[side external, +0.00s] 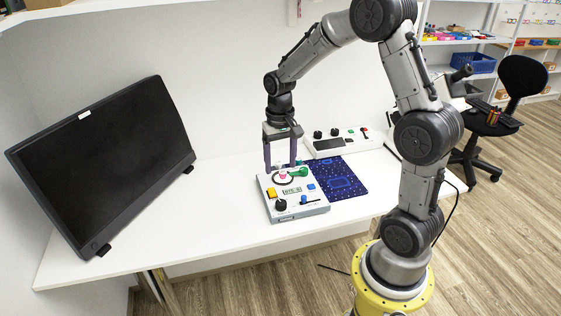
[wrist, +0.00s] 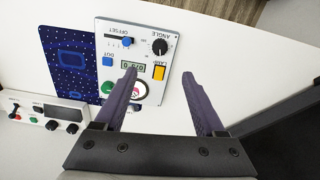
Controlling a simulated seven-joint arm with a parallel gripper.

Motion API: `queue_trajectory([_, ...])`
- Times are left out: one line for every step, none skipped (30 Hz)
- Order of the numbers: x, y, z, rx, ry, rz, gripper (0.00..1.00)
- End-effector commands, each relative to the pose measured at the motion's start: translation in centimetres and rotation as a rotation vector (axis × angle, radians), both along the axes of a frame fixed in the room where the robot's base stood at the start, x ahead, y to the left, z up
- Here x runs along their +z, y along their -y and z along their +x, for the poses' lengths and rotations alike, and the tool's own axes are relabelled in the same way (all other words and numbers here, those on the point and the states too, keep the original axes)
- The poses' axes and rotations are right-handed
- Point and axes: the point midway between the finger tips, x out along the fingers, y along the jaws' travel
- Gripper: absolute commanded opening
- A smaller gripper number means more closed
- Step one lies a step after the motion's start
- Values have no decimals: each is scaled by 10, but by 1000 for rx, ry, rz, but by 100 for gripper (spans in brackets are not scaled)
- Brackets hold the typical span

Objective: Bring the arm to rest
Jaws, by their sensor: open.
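My gripper (side external: 280,168) is open with nothing between its fingers, above the back part of a white control box (side external: 304,211). In the wrist view my gripper (wrist: 159,74) has its left finger over the box (wrist: 147,48), hiding part of it, and its right finger over bare table. The box has a yellow lamp button (side external: 271,193), a black angle knob (side external: 281,205), a blue offset slider (side external: 304,199), a small display (side external: 292,190), and a pink part (side external: 283,175) beside a green handle (side external: 300,172). I cannot tell whether the fingertips touch the box.
A blue patterned mat (side external: 345,181) lies right of the box. A second control box (side external: 348,142) stands behind it, by the wall. A large black monitor (side external: 110,160) stands at the left. The white table (side external: 215,205) is clear between monitor and box. A chair (side external: 520,78) stands far right.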

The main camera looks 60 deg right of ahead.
Motion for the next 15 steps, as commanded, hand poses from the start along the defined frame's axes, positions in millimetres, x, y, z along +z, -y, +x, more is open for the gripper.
queue_trajectory([0,0,0,0,0,0,72])
queue_trajectory([0,0,0,1,0,0,72])
queue_trajectory([0,-2,1,5,1,-1,72])
queue_trajectory([2,-4,2,11,6,-3,72])
queue_trajectory([7,-6,4,19,19,-7,72])
queue_trajectory([16,-10,7,31,42,-16,72])
queue_trajectory([25,-13,9,42,63,-23,72])
queue_trajectory([35,-18,10,56,86,-31,72])
queue_trajectory([50,-26,10,74,121,-42,72])
queue_trajectory([62,-33,8,91,148,-49,72])
queue_trajectory([74,-40,4,108,175,-57,72])
queue_trajectory([90,-51,-2,136,212,-66,72])
queue_trajectory([101,-59,-8,159,237,-72,72])
queue_trajectory([111,-66,-16,182,262,-77,72])
queue_trajectory([123,-76,-26,215,293,-84,72])
